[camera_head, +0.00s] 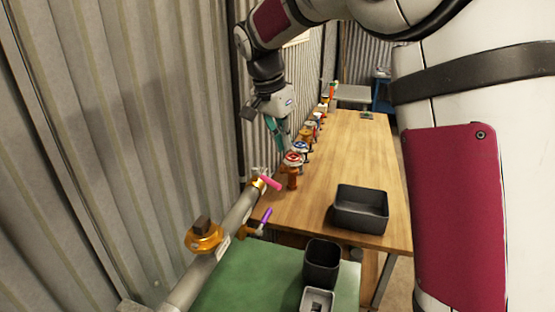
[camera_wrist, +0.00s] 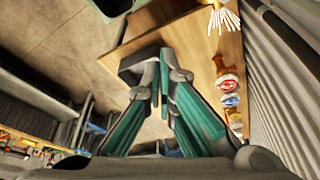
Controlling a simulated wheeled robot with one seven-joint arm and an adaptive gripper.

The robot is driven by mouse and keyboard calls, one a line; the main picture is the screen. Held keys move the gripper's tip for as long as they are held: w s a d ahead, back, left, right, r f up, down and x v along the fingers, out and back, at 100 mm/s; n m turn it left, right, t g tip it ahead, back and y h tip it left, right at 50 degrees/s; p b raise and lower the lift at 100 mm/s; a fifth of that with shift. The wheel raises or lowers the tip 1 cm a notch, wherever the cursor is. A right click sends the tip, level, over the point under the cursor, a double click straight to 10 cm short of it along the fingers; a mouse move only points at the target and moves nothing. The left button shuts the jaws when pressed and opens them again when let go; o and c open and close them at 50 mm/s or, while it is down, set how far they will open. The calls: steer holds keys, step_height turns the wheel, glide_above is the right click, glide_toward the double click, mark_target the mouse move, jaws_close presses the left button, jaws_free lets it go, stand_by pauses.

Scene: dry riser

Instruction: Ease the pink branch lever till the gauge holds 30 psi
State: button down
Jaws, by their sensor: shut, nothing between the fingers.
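The pink lever (camera_head: 270,183) sticks out to the right from a brass fitting at the far end of the grey pipe (camera_head: 236,217) in the head view. My gripper (camera_head: 284,149) is above and beyond this lever, apart from it, over the left edge of the table. Its teal fingers are shut and empty, pointing down. They also show in the wrist view (camera_wrist: 160,62), where I cannot make out the pink lever. No gauge face can be read in either view.
A purple lever (camera_head: 266,217) and a brass valve with a brown cap (camera_head: 205,237) sit nearer on the pipe. Red and blue handwheel valves (camera_head: 293,160) line the wooden table's (camera_head: 345,150) left edge, beside the corrugated wall. A dark tray (camera_head: 360,222) and dark bin (camera_head: 322,250) stand right.

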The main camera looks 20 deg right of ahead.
mark_target(267, 180)
step_height(267, 180, down, 8)
steer(key=p, duration=0.2)
steer(key=shift+s+a+p, duration=0.35)
steer(key=shift+a+p, duration=0.05)
steer(key=shift+a, duration=0.05)
steer(key=shift+f, duration=0.1)
steer(key=shift+s+a+m, duration=0.3)
steer(key=shift+s+a, duration=0.05)
steer(key=shift+a, duration=0.15)
